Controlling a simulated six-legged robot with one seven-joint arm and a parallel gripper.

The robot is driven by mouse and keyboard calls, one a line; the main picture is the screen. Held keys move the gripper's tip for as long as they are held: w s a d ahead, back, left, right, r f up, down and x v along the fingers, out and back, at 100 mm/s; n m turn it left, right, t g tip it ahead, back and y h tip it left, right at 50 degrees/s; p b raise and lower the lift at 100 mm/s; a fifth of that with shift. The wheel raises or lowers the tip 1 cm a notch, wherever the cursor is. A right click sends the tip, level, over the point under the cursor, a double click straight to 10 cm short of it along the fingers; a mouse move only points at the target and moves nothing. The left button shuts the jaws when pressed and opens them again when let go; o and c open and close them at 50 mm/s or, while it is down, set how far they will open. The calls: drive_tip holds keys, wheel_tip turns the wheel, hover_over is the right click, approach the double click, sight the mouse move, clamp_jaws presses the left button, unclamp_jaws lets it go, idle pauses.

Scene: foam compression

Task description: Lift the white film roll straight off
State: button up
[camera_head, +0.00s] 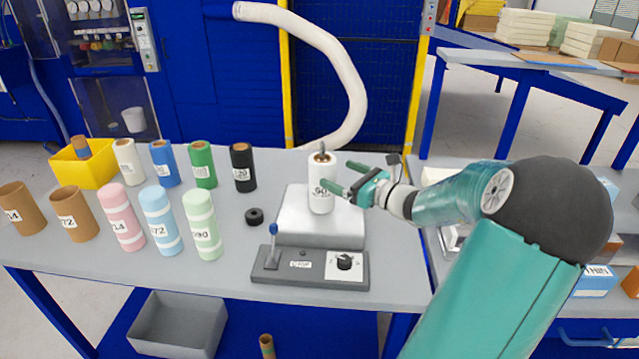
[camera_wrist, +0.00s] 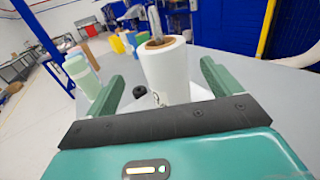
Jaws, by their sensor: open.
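The white film roll (camera_head: 322,190) stands upright over a spindle on a pale block-shaped machine (camera_head: 295,222). The spindle tip shows above its brown core. In the wrist view the white film roll (camera_wrist: 166,72) stands ahead, between the green fingers. My gripper (camera_head: 340,180) comes in from the right at about the roll's mid height. In the wrist view my gripper (camera_wrist: 160,82) is open, with a finger on each side of the roll and a gap to each. The roll's lower part is partly hidden by my gripper in the wrist view.
A control box (camera_head: 310,267) with a blue-knobbed lever stands in front of the machine. A black ring (camera_head: 254,216) lies to its left. Several coloured rolls (camera_head: 157,220) and a yellow bin (camera_head: 84,163) fill the table's left side. A white hose (camera_head: 345,75) hangs behind.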

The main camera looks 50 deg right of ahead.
drive_tip(key=w, duration=0.7)
drive_tip(key=shift+w, duration=0.25)
drive_tip(key=c, duration=1.7)
